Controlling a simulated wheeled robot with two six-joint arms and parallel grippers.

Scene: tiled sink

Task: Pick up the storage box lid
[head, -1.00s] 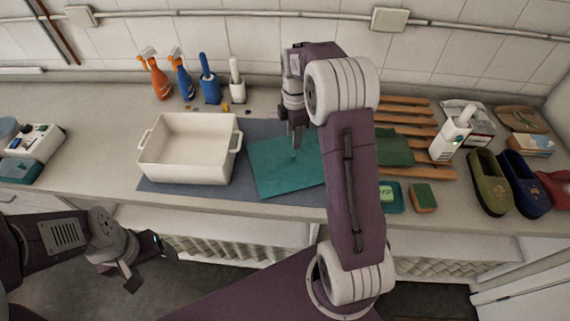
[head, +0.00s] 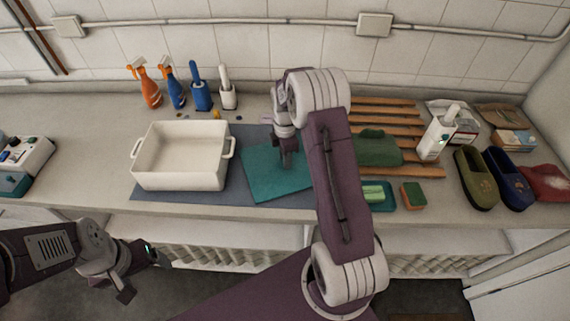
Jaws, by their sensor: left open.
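The storage box lid is a flat teal panel (head: 262,180) lying on the blue-grey mat (head: 208,197), just right of the open white storage box (head: 180,177). My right gripper (head: 287,163) points down over the lid's upper right part. Its fingertips are small and dark here, so I cannot tell whether it is open or whether it touches the lid. My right arm hides the lid's right end. My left gripper (head: 140,277) is open and empty, in front of the counter and below its edge, away from the lid.
Spray bottles (head: 150,88) and brushes in holders (head: 201,92) stand behind the box. A wooden rack (head: 385,125) with a green cloth (head: 378,150), a soap dish (head: 378,194), a sponge (head: 412,195) and slippers (head: 476,178) are at the right. The counter's left part is fairly clear.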

